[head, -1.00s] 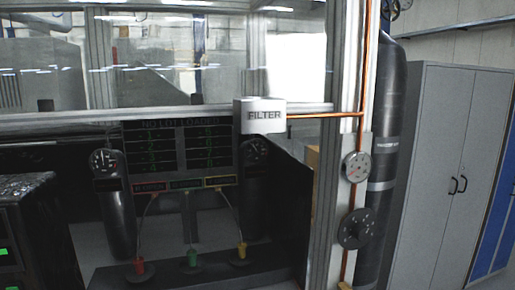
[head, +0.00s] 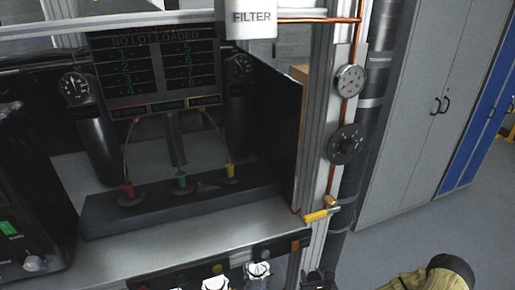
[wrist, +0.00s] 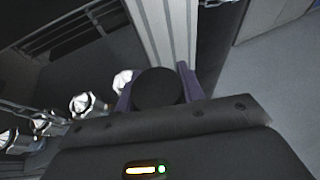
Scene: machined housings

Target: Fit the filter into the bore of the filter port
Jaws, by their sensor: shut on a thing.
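In the wrist view my gripper (wrist: 158,92) has its two purple-tinted fingers on either side of a dark round piece (wrist: 160,88), which looks like the filter, seen end-on. The gripper is shut on it. In the head view a white housing lettered FILTER (head: 251,20) sits at the top on a copper pipe; I take it for the filter port. Its top is cut off and no bore opening shows. A small dark shape at the bottom edge may be my gripper, but I cannot tell.
White fittings (head: 257,272) line the bench's front edge. A metal post (head: 316,150) carries gauges (head: 350,79), a black handwheel (head: 346,145) and a yellow-handled valve (head: 322,214). Grey cabinets (head: 425,100) stand at right. An olive and black object (head: 440,278) is cut off below.

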